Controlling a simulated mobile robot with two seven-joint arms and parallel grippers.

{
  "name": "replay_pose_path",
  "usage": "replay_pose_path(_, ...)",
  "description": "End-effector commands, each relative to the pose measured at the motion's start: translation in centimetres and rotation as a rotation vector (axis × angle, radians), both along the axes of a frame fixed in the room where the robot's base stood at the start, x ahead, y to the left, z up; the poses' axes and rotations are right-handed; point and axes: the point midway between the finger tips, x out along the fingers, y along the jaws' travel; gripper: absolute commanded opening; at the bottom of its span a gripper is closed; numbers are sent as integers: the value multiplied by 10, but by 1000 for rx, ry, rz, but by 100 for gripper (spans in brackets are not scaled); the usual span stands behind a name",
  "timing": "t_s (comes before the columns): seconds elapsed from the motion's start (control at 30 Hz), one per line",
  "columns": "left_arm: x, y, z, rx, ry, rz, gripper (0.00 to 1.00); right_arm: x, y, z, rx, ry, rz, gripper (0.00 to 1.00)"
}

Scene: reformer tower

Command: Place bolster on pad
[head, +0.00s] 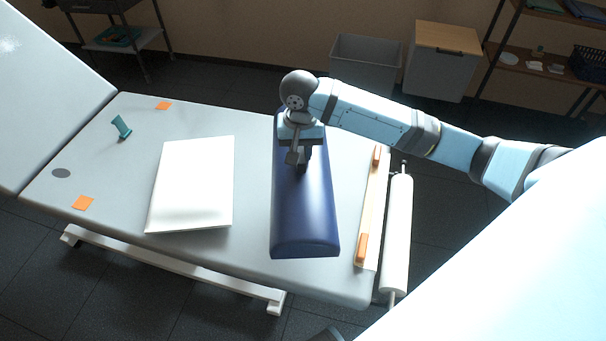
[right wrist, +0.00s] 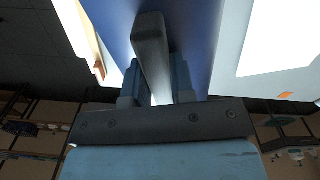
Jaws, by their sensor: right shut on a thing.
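The bolster (head: 305,215) is a long dark blue block over the right half of the grey treatment couch; I cannot tell whether it touches the couch. My right gripper (head: 302,158) is above its far half, shut on the bolster's grey handle. In the right wrist view the handle (right wrist: 151,50) passes between the fingers (right wrist: 157,88), with the blue bolster (right wrist: 195,35) behind. A flat white pad (head: 192,185) lies on the couch left of the bolster, with a gap between them. My left gripper is not in view.
A teal object (head: 121,128) and orange patches (head: 83,203) are on the couch's left part. A wooden strip with orange blocks (head: 362,248) and a white roll (head: 397,235) line the right end. Bins (head: 366,65) and shelves stand behind.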

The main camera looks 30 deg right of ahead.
Motion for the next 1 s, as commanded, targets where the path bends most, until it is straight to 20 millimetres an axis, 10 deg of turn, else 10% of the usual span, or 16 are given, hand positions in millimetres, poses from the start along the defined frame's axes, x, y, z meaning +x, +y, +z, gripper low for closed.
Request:
replay_pose_path(0.1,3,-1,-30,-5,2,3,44,15,-17,6,2,-8,-144,0)
replay_pose_path(0.4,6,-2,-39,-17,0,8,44,25,-32,19,7,-3,-304,0)
replay_pose_path(1.0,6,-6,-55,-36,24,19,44,24,-32,-116,6,-3,-305,0)
